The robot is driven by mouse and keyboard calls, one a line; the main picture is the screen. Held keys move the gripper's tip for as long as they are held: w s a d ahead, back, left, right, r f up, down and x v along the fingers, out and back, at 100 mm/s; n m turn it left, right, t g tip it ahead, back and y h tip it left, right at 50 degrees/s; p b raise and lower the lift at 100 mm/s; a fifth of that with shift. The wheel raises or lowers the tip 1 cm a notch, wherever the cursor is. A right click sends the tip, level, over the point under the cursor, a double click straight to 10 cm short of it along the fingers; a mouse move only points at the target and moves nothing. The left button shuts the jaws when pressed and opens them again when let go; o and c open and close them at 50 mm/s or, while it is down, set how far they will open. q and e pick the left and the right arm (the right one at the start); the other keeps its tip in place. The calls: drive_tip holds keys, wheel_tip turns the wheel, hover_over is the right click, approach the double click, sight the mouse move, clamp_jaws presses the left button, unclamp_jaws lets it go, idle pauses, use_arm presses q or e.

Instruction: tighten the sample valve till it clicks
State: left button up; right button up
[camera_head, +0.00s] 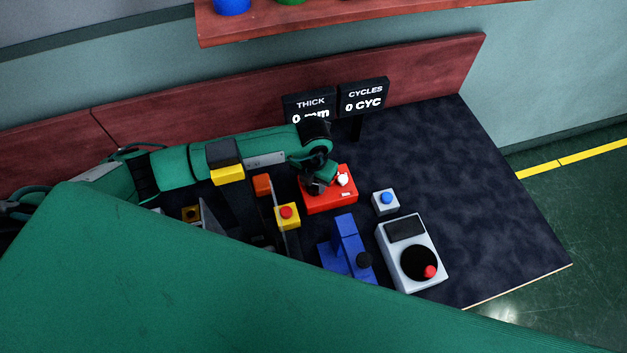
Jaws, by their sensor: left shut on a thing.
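A red box (330,203) stands on the dark bench top, with a small white knob (343,180) and a small white label on its right part. I take this red box to be the sample valve's body; its label is too small to read. My left gripper (316,188) points down onto the left part of the red box, beside the white knob. It is shut on a part there, which the gripper and wrist mostly hide. I cannot tell how far the valve is turned. My right gripper is not in view.
Right of the red box are a blue-button box (385,203) and a grey device with a black dial (412,270). In front stand a blue fixture (345,250) and a yellow box with a red button (288,217). Displays (363,98) stand behind. The bench's right side is clear.

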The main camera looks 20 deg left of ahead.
use_arm(q)
drive_tip(key=m+b, duration=0.2)
drive_tip(key=b, duration=0.1)
drive_tip(key=shift+w+f+m, duration=0.1)
drive_tip(key=shift+f+m, duration=0.1)
drive_tip(key=shift+m, duration=0.1)
drive_tip(key=shift+r+m+b, duration=0.15)
drive_tip(key=shift+m+b, duration=0.55)
drive_tip(key=shift+b, duration=0.1)
drive_tip(key=shift+r, duration=0.1)
drive_tip(key=o, duration=1)
